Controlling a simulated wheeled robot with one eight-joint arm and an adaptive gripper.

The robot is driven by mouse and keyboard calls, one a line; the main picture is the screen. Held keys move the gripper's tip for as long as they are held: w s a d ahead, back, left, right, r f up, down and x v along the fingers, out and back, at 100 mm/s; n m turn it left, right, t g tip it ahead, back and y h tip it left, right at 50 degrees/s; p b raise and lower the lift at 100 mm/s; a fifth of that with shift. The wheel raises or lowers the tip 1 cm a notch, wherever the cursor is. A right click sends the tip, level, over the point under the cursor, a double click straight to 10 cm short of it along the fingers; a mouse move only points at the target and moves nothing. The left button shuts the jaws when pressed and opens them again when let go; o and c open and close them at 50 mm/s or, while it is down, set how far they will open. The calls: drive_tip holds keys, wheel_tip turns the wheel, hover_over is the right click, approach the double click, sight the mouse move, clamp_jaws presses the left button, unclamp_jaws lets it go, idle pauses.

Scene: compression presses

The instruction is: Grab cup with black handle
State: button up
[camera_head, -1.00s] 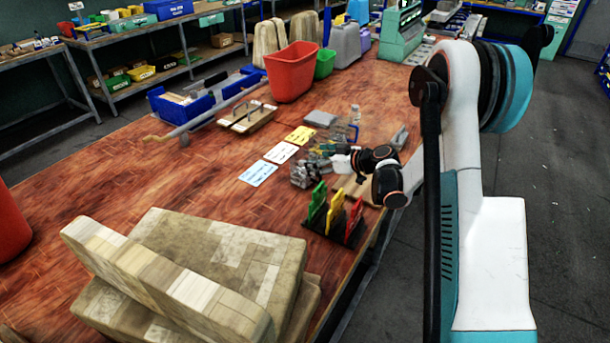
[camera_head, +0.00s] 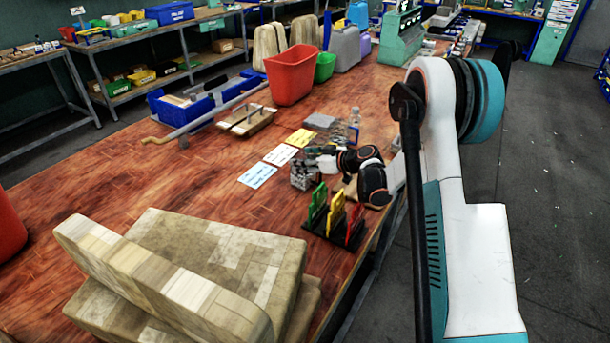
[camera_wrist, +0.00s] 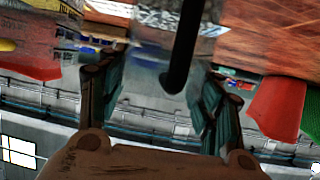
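A shiny, see-through or mirror-like cup (camera_wrist: 150,70) is in the upper middle of the wrist view. Its curved black handle (camera_wrist: 184,50) points toward the camera, between the fingers. My gripper (camera_wrist: 158,78) has its two fingers spread wide, one on each side of the handle. I cannot tell whether either finger touches the cup. In the head view my gripper (camera_head: 318,160) reaches left, low over the table's right part, beside a grey, shiny cup-like shape (camera_head: 303,175). The handle is not clear there.
A black rack with green, yellow and red pieces (camera_head: 336,217) stands just in front of my gripper. A clear bottle (camera_head: 354,124) stands behind it. Coloured cards (camera_head: 281,153) lie to the left. A red bin (camera_head: 291,75) is farther back. The table's left middle is clear.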

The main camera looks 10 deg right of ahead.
drive_tip(key=c, duration=0.3)
drive_tip(key=shift+r, duration=0.15)
drive_tip(key=shift+c, duration=0.2)
wheel_tip(320, 180, up, 20)
drive_tip(key=p, duration=0.6)
drive_tip(key=shift+f, duration=0.2)
idle(0.4)
